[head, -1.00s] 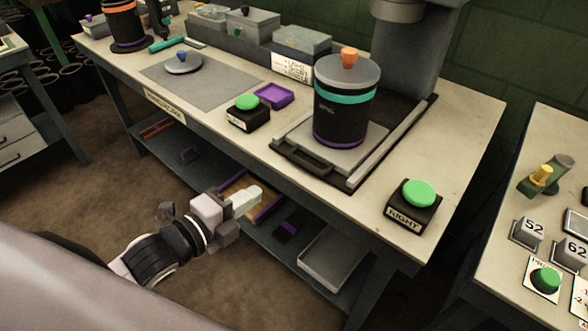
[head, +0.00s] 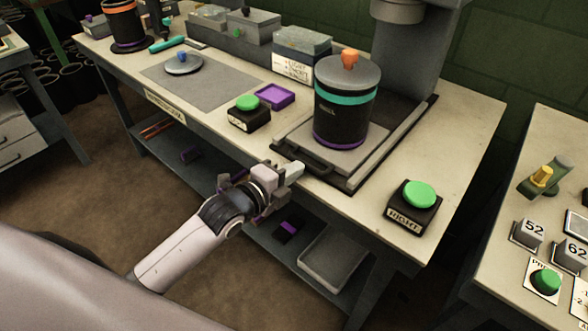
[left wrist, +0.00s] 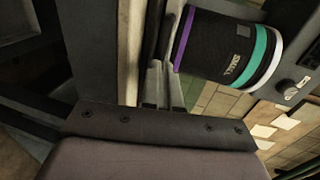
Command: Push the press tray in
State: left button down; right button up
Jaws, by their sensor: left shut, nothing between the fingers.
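The press tray (head: 348,160) is a grey plate with a dark front handle (head: 303,160), lying between rails on the table under the press. A black canister (head: 343,112) with a teal band, a purple base ring, a grey lid and an orange knob stands upright on it. The canister also shows in the left wrist view (left wrist: 222,45), turned sideways. My left gripper (head: 291,170) is shut and empty, just in front of the tray's handle at the table's front edge. I cannot tell whether it touches the handle. Its fingers show in the left wrist view (left wrist: 164,88). My right gripper is not in view.
The press column (head: 415,50) rises behind the canister. Green buttons on black boxes stand left (head: 248,110) and right (head: 415,205) of the tray. A purple tray (head: 274,96) lies behind the left button. A lower shelf with a grey bin (head: 333,258) is under the table.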

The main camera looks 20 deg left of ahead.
aim_at(314, 155)
pick_arm(q)
jog(key=shift+w+d, duration=0.15)
jog(key=shift+w, duration=0.1)
jog(key=shift+w+f, duration=0.1)
jog(key=shift+r+b+x, duration=0.2)
jog(key=shift+x, duration=0.75)
jog(key=shift+r+b+x, duration=0.2)
jog(key=shift+x, duration=0.7)
jog(key=shift+w, duration=0.1)
